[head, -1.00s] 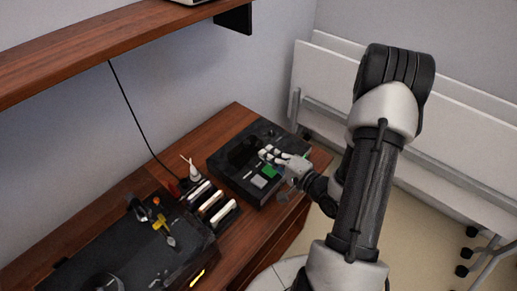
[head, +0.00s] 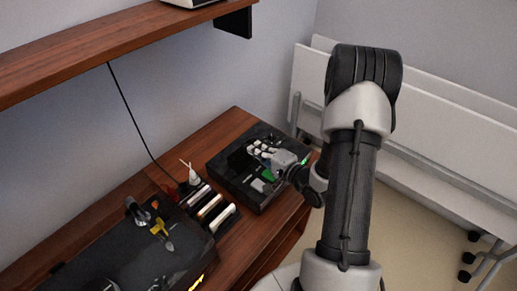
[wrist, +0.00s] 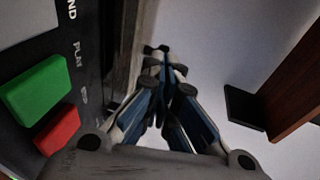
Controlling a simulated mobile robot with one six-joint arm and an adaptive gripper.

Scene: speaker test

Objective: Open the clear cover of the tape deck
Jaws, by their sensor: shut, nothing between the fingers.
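The tape deck (head: 222,166) is a black box on the wooden desk, with a dark recess at its far side. In the wrist view, its black panel (wrist: 20,45) shows at the left with white lettering, including "PLAY", a green button (wrist: 40,90) and a red button (wrist: 58,129). I cannot make out the clear cover in either view. My gripper (head: 256,149) is over the deck, near the recess. In the wrist view, the fingers of my gripper (wrist: 163,58) meet at their tips and hold nothing. I cannot tell whether they touch the deck.
A rack of pale, slim items (head: 212,208) stands left of the deck. A black case with tools (head: 130,245) lies farther left. A white bottle (head: 191,173) stands near the wall. A wooden shelf (head: 110,48) overhangs the desk. White folded tables (head: 440,125) stand at the right.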

